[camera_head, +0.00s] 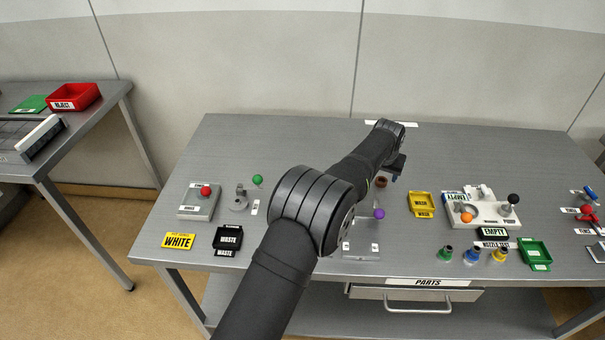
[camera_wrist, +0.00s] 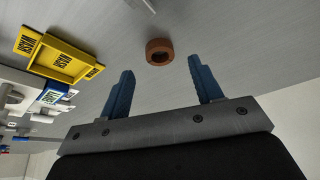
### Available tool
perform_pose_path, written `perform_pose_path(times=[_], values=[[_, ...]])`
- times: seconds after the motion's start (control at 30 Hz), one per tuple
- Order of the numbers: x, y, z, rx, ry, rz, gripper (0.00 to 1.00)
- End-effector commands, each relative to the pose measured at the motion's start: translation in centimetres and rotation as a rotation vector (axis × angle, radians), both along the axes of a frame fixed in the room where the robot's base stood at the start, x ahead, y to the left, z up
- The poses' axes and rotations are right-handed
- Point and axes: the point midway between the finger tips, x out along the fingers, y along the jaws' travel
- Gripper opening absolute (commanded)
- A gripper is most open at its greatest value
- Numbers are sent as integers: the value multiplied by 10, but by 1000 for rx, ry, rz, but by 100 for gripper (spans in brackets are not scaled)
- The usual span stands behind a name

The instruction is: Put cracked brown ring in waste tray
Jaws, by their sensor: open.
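A brown ring (camera_head: 381,182) lies on the bench beside my arm. In the wrist view the ring (camera_wrist: 159,51) lies flat, just beyond the gap between my blue fingertips; no crack can be made out. My gripper (camera_wrist: 160,68) is open and empty, with the fingers on either side of the line to the ring. In the head view my gripper (camera_head: 395,172) is partly hidden behind my wrist, close to the ring. The black waste tray (camera_head: 227,241), labelled WASTE, sits at the front left of the bench.
A yellow WASH tray (camera_head: 421,205) is right of the ring. A purple ball (camera_head: 379,214) on a fixture is in front of it. A white station (camera_head: 482,208) stands further right. A red-button box (camera_head: 199,202) is behind the waste tray. The bench's back left is clear.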

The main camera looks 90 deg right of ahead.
Motion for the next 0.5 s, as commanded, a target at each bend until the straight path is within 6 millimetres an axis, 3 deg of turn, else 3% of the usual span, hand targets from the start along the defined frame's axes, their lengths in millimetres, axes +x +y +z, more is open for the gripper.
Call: perform_pose_path(times=[0.23, 0.5], values=[[-5, -12, -30, 0, 0, 0, 59], [-6, -14, -37, -1, 0, 0, 59]])
